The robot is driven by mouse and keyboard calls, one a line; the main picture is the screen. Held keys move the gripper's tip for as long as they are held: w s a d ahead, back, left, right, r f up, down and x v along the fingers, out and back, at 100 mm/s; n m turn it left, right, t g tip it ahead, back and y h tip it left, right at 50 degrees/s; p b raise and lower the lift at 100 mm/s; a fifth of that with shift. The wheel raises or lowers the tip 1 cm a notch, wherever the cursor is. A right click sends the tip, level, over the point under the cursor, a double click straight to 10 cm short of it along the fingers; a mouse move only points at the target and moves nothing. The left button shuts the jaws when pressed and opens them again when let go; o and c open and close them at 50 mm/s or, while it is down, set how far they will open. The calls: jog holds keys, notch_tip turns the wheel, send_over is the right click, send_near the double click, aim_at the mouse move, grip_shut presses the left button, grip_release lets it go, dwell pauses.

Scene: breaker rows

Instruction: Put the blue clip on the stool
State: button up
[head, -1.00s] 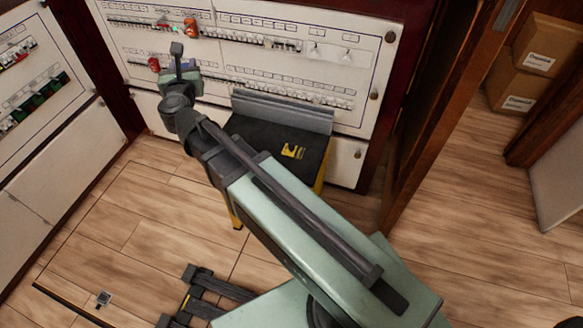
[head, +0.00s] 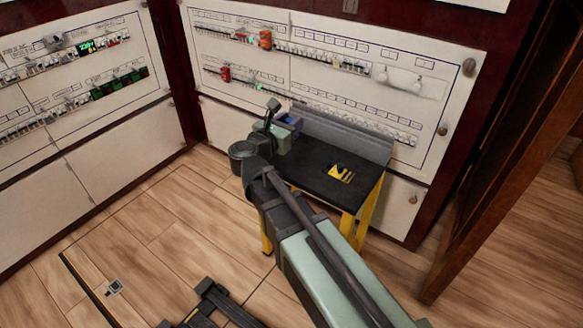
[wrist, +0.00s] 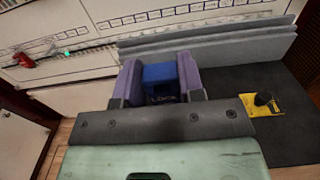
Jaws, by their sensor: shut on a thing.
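The blue clip (wrist: 160,82) sits between the two purple-grey fingers of my gripper (wrist: 160,85) in the wrist view, and the fingers are shut on it. In the head view the clip (head: 291,118) is a small blue patch at the end of my gripper (head: 287,124). The stool (head: 318,170) has a black top and yellow legs. My gripper is at the back left part of its top; I cannot tell the height above it. The black top (wrist: 285,135) fills the right of the wrist view.
A yellow and black item or marking (head: 341,174) is on the stool top. Grey upright strips (head: 345,135) stand along its back edge. Behind is a breaker panel (head: 330,85) with red (head: 225,73) and orange (head: 265,39) pieces. A wooden door frame (head: 490,150) stands at right.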

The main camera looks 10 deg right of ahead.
notch_tip(320, 180, down, 8)
jog(key=b, duration=0.5)
jog(key=shift+r, duration=0.45)
jog(key=shift+f, duration=0.2)
jog(key=o, duration=0.9)
jog(key=shift+r, duration=0.15)
jog(key=shift+s+a+r, duration=0.1)
jog(key=v, duration=1.1)
jog(key=shift+s+a, duration=0.3)
